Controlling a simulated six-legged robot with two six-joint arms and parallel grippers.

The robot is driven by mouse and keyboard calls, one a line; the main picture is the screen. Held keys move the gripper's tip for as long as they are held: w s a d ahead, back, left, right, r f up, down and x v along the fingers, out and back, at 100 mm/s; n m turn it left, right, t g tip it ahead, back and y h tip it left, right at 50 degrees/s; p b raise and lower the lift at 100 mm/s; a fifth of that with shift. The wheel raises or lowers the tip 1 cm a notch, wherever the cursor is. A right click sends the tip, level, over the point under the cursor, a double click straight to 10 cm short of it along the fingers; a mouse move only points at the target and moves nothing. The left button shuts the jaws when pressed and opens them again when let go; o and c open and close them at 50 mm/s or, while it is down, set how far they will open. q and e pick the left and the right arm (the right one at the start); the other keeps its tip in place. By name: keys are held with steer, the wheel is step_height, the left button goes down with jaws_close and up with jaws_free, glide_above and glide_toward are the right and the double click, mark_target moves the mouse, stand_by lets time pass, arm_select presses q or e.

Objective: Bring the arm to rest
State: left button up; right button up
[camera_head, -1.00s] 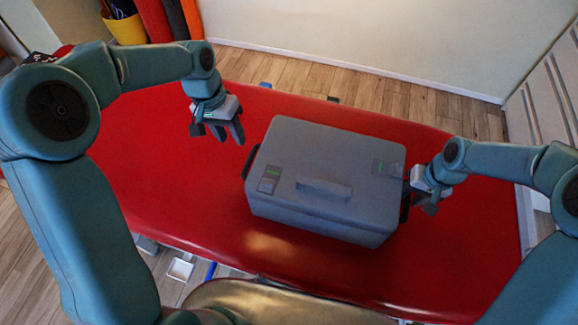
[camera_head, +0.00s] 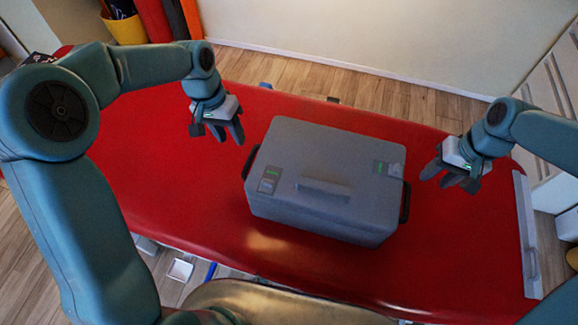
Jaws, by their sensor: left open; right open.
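My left gripper (camera_head: 226,134) is open and empty above the red treatment table, up and left of the grey case. My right gripper (camera_head: 447,181) is open and empty to the right of the case, clear of its right side handle. The grey case (camera_head: 290,215) sits closed on the table with a handle on its lid and a black handle at each end. Neither gripper touches the case.
The red padded table (camera_head: 170,205) has bare surface left of the case and in front of it. A yellow bucket (camera_head: 127,30) and upright rolls (camera_head: 153,20) stand at the back left. A pale wall (camera_head: 380,40) closes the back, with a slatted panel (camera_head: 550,90) at the right.

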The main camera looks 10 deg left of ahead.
step_height(320, 180, up, 10)
steer(key=p, duration=1)
steer(key=shift+s, duration=0.15)
